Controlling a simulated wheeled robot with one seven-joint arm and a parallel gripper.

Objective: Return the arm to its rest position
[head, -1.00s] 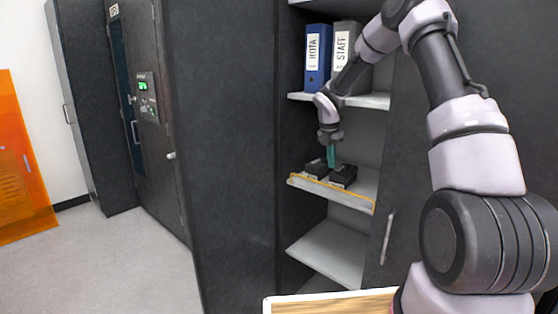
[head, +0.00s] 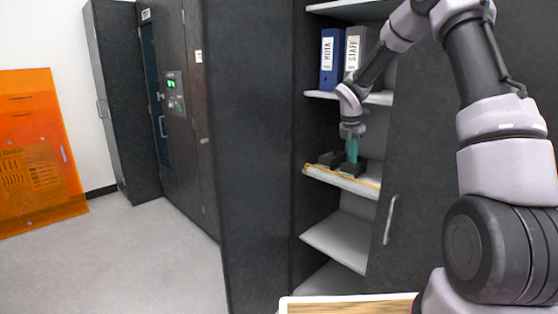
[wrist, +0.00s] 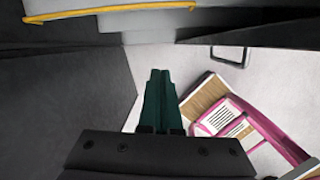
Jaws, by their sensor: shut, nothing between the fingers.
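My arm reaches from the right side of the head view toward an open shelf unit. My gripper (head: 352,150) has teal fingers, pressed together and empty. In the head view they overlap the right one of two small dark boxes (head: 352,168); I cannot tell the gap in depth. The other dark box (head: 330,158) is just to the left. In the wrist view the shut fingers (wrist: 160,75) show with nothing between them, over pale floor, with the yellow-edged shelf (wrist: 110,10) near the top.
A shelf with a yellow front edge (head: 342,180) holds the boxes. Blue (head: 327,70) and grey (head: 352,45) binders stand on the shelf above. A dark cabinet wall (head: 255,150) borders the shelves on the left. The floor (head: 140,250) is clear at left, before an orange panel (head: 40,160).

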